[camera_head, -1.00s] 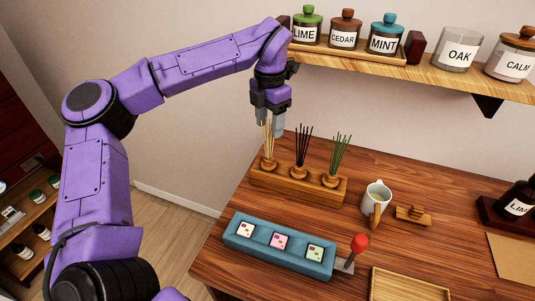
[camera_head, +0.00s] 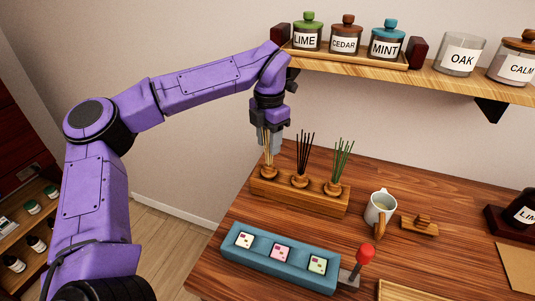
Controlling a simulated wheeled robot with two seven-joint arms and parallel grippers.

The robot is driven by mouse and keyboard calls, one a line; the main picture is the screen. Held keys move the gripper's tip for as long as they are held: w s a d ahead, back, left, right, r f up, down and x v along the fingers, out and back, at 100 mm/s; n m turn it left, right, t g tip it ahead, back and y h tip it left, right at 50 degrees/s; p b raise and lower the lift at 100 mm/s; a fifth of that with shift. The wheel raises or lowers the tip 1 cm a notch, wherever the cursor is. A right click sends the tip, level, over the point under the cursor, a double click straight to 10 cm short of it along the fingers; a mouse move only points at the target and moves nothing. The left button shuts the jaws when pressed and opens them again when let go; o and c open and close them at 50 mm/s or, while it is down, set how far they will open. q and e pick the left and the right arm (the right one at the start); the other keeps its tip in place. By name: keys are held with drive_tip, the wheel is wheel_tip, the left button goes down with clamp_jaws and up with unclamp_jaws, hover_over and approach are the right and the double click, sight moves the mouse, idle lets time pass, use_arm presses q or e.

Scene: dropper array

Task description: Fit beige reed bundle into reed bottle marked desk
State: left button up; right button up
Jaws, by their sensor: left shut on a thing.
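The beige reed bundle (camera_head: 267,155) stands upright in a round wooden collar at the left end of the wooden holder (camera_head: 312,201). My left gripper (camera_head: 269,142) points down over it with its fingers shut around the reeds. The black reed bundle (camera_head: 304,150) and the green reed bundle (camera_head: 341,162) stand to its right in the same holder. No reed bottle marked desk can be made out in view. My right gripper is not in view.
In front of the holder lies a blue box (camera_head: 266,258) with three picture tiles, beside a red-knobbed lever (camera_head: 365,252). A mug (camera_head: 380,208) stands right of the holder. A shelf (camera_head: 446,80) with labelled jars hangs above the table. The table behind the mug is clear.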

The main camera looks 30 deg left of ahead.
use_arm(q)
drive_tip(key=shift+r+p, duration=3.7)
drive_tip(key=shift+r, duration=0.7)
drive_tip(key=shift+f, duration=0.1)
